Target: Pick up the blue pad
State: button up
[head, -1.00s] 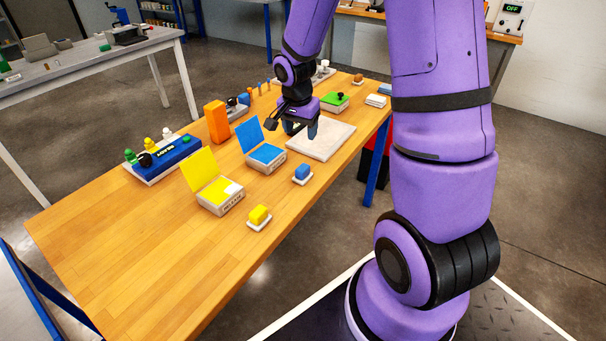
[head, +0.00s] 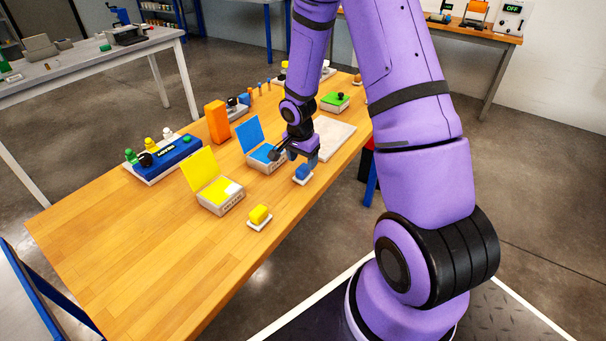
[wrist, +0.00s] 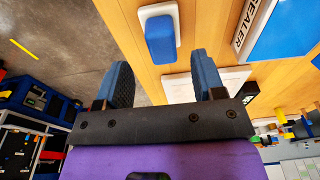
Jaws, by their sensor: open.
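The blue pad (head: 302,172) sits on a small white dish (head: 303,180) near the right edge of the wooden table. In the wrist view the blue pad (wrist: 160,39) lies just beyond my fingertips, roughly between the lines of the two fingers, on its white dish (wrist: 177,12). My gripper (head: 301,160) is right above or beside the pad in the head view and hides part of it. In the wrist view my gripper (wrist: 160,70) is open, its two blue-padded fingers apart with nothing between them.
An open box with a blue inside (head: 267,152) stands left of the pad. A yellow box (head: 222,195) and a yellow pad (head: 259,213) on a dish are nearer. A pale flat board (head: 335,135) lies behind. The table's near left (head: 110,250) is clear.

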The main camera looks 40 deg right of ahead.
aim_at(303, 167)
jog(key=shift+w+d+f, duration=0.1)
jog(key=shift+w+f, duration=0.05)
jog(key=shift+f, duration=0.95)
jog(key=shift+w+d+f, duration=0.1)
jog(key=shift+f, duration=0.95)
jog(key=c, duration=1)
